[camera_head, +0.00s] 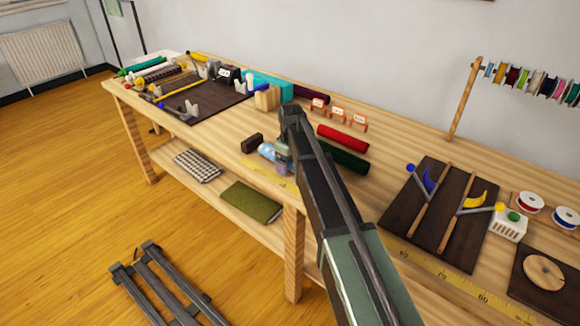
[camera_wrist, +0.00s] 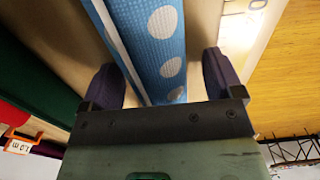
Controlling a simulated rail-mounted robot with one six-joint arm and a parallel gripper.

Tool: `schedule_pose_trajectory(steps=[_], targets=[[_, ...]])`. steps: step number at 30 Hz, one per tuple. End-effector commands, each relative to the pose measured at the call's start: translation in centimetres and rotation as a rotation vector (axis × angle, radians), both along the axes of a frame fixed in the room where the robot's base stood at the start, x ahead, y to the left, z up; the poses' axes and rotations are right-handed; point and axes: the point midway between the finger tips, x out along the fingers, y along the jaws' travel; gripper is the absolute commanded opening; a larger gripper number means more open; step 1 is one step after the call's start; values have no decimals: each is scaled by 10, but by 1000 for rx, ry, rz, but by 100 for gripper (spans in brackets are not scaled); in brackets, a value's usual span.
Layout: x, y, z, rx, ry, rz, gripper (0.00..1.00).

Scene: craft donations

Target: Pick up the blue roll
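The blue roll (camera_wrist: 150,40), light blue with white dots, lies on the wooden table. In the wrist view it runs between the two dark fingers of my gripper (camera_wrist: 161,72). The gripper is open, with a finger on either side and visible gaps between fingers and roll. In the head view the blue roll (camera_head: 266,151) shows only at its left end, beside my gripper (camera_head: 283,156); my arm and gripper hide the rest.
A dark green roll (camera_head: 343,157) and a red roll (camera_head: 343,138) lie right of the gripper. A dark brown block (camera_head: 252,143) sits close on the left. Small orange label stands (camera_head: 338,115) stand behind. The table's front edge is close.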

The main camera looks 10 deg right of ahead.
Motion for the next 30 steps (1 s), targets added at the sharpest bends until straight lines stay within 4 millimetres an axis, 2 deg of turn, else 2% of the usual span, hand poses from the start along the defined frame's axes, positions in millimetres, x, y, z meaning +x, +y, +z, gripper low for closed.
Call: schedule_pose_trajectory(steps=[1, 9, 12, 18, 23, 26, 30], targets=[[0, 0, 1, 0, 0, 0, 78], [0, 0, 1, 0, 0, 0, 37], [0, 0, 1, 0, 0, 0, 26], [0, 0, 2, 0, 0, 0, 26], [0, 0, 13, 0, 0, 0, 26], [0, 0, 27, 0, 0, 0, 26], [0, 0, 61, 0, 0, 0, 26]])
